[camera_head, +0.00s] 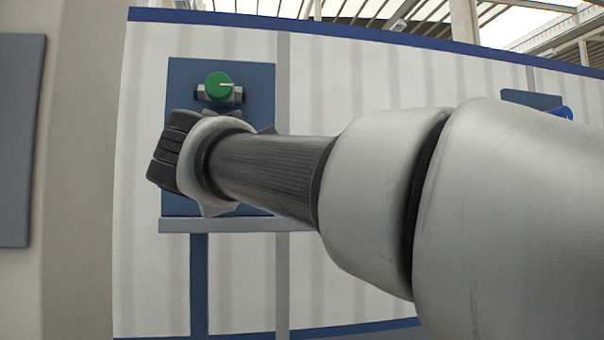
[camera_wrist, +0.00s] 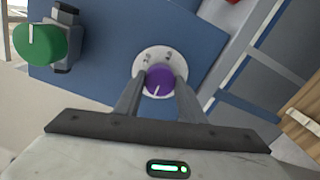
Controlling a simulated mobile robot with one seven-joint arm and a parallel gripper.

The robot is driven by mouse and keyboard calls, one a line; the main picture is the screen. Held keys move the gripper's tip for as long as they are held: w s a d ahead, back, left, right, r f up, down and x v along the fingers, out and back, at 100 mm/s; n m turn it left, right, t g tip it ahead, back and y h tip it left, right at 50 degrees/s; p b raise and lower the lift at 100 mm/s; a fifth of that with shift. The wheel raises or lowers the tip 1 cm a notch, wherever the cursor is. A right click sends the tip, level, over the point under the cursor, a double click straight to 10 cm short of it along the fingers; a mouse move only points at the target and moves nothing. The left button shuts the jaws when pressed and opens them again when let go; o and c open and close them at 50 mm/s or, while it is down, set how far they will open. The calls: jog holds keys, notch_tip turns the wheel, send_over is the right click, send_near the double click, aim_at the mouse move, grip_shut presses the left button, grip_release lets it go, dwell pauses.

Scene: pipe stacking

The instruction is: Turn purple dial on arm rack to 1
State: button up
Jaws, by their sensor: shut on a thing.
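The purple dial (camera_wrist: 159,80) sits on a round white plate (camera_wrist: 149,56) with small markings, mounted on the blue panel of the rack (camera_wrist: 105,72). My gripper (camera_wrist: 160,85) has one finger on each side of the dial and is shut on it. A white pointer line on the dial points toward the lower part of the wrist view. The plate's markings are too small to read surely. In the head view my arm hides the dial, and the blue panel (camera_head: 262,85) shows behind it.
A green knob on a dark fitting (camera_head: 218,86) is on the same panel above my wrist; it also shows at the left of the wrist view (camera_wrist: 40,42). A grey ledge (camera_head: 235,225) runs under the panel. A blue round part (camera_head: 562,112) is at the far right.

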jog(key=shift+r, duration=0.1)
jog(key=o, duration=1)
jog(key=shift+o, duration=0.2)
